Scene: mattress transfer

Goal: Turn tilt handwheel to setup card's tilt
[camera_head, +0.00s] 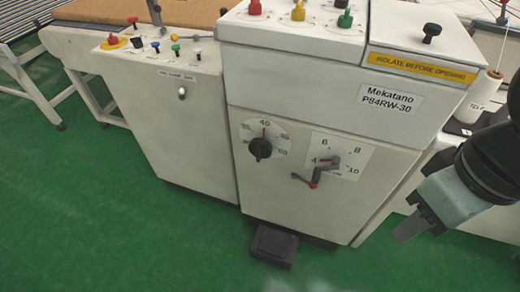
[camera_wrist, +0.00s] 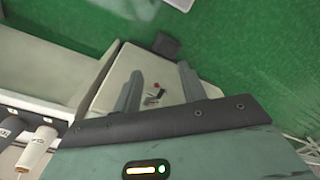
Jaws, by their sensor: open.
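A crank-style handwheel (camera_head: 318,174) with a red grip sits on a white scale plate (camera_head: 352,158) on the front of the cream machine. The plate's readable numbers include 6, 8 and 10; the red pointer lies near the left side, by the 4. The crank also shows small in the wrist view (camera_wrist: 154,96), between my fingers in the picture but well beyond them. My gripper (camera_head: 410,229) is open and empty, right of the machine front and apart from it. Its two fingers show spread in the wrist view (camera_wrist: 158,84). I cannot make out a setup card.
A black knob (camera_head: 260,148) on a round dial marked 40 sits left of the crank. Coloured knobs line the machine top. A dark pedal box (camera_head: 274,246) stands on the green floor below. A white thread cone (camera_head: 481,96) stands at right.

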